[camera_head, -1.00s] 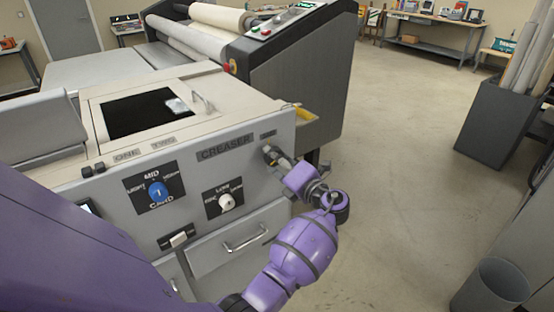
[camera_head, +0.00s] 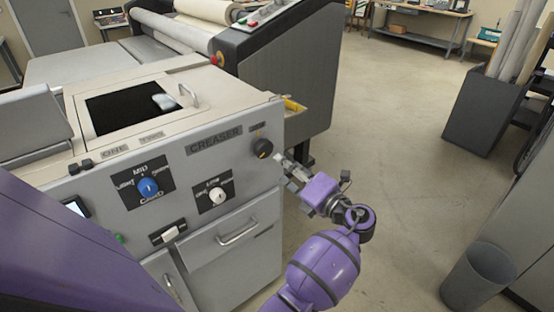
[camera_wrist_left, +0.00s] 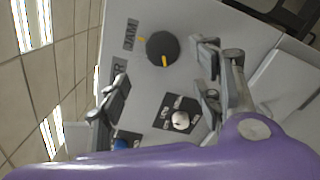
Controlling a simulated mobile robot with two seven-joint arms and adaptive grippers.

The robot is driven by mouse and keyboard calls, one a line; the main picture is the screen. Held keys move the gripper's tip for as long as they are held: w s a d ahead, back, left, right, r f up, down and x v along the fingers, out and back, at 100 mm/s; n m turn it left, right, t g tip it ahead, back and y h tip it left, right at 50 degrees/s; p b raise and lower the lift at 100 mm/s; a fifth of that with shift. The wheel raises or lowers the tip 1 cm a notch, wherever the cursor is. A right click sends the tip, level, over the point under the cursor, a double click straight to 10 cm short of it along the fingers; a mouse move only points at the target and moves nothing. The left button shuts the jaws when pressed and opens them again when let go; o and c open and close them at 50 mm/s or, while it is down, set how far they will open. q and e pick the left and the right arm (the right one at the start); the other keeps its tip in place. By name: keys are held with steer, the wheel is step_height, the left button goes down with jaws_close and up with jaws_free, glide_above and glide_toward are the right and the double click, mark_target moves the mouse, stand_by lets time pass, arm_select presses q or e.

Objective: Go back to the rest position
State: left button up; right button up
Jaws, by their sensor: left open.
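My left gripper (camera_head: 283,163) is open and empty, just to the right of a black knob (camera_head: 262,148) on the front of the creaser (camera_head: 170,145). The knob is also between the open fingers in the left wrist view (camera_wrist_left: 162,48), beside a JAM label (camera_wrist_left: 131,34), with a gap around it. Its yellow mark shows clearly. My left forearm reaches up from the bottom edge. My right gripper is in neither view.
The creaser front also has a blue knob (camera_head: 148,187), a white knob (camera_head: 217,194) and a drawer handle (camera_head: 237,232). A laminator (camera_head: 270,70) stands behind. A grey bin (camera_head: 478,277) and a dark box of rolls (camera_head: 486,110) are at right. Open floor (camera_head: 390,150) lies between.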

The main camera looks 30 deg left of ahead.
arm_select(q)
steer(key=shift+v, duration=0.85)
steer(key=shift+a, duration=0.1)
steer(key=w+d+f+n+t+h, duration=0.4)
steer(key=w+d+f+n+h, duration=0.15)
steer(key=n, duration=0.35)
steer(key=s+d+f+n+t+h, duration=0.1)
steer(key=s+d+f+n+h, duration=0.1)
steer(key=f+n+h, duration=0.3)
steer(key=s+d+f+n+h, duration=0.2)
steer(key=f+n+h, duration=0.1)
steer(key=f+n, duration=0.3)
steer(key=s+f+n+g+h, duration=0.1)
steer(key=s+f+n, duration=0.3)
steer(key=s, duration=0.7)
steer(key=s+a+f+n+g+h, duration=0.1)
steer(key=s+f+n, duration=0.4)
steer(key=s, duration=0.6)
steer(key=s+f+n+h, duration=0.1)
steer(key=s+f+n, duration=0.4)
steer(key=s, duration=0.6)
steer(key=shift+a+f+g, duration=0.35)
steer(key=shift+a+g, duration=0.05)
